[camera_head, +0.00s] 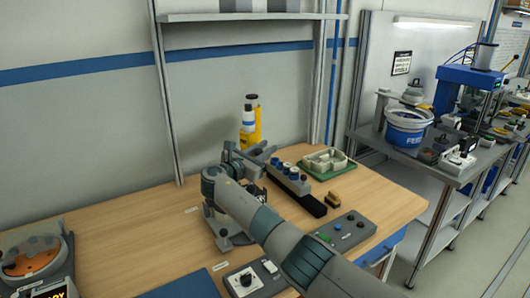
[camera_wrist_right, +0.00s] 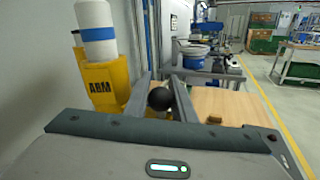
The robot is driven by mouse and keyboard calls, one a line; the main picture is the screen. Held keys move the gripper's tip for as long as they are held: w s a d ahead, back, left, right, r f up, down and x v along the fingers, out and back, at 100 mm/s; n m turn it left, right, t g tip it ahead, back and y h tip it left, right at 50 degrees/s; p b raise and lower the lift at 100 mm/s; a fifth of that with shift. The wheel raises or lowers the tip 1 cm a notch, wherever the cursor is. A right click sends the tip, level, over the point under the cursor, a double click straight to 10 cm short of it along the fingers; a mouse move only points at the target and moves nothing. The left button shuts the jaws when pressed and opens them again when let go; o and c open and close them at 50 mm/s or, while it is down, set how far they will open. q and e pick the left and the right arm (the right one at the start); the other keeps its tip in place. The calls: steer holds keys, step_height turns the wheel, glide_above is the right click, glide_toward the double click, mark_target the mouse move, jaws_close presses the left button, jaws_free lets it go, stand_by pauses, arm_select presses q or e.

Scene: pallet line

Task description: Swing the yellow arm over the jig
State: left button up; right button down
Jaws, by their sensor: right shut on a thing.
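The yellow arm (camera_head: 256,122) stands upright at the back of the wooden bench, with a white and blue cylinder (camera_head: 248,120) at its front. In the right wrist view the yellow body (camera_wrist_right: 108,88) carries dark letters and stands left of the fingers. My right gripper (camera_head: 262,152) reaches in beside it. Its fingers are shut on a black ball knob (camera_wrist_right: 160,98). What the knob joins to is hidden. A pale frame on a green base (camera_head: 325,160), possibly the jig, lies to the right. My left gripper is not in view.
A small brown block (camera_head: 334,198) and a button panel (camera_head: 345,231) are nearer. An orange round device (camera_head: 32,256) sits at the left. The bench's left middle is clear.

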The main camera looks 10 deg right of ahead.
steer(key=shift+a, duration=0.15)
steer(key=c, duration=1.5)
jaws_free()
steer(key=shift+w+a, duration=0.1)
steer(key=shift+a, duration=0.05)
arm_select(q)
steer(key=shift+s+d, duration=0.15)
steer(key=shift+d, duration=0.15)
arm_select(e)
steer(key=shift+v, duration=0.9)
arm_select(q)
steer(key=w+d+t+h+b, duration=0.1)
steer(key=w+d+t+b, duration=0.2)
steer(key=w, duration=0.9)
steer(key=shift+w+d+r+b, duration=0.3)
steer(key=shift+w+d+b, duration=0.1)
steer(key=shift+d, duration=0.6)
arm_select(e)
steer(key=shift+v, duration=7.8)
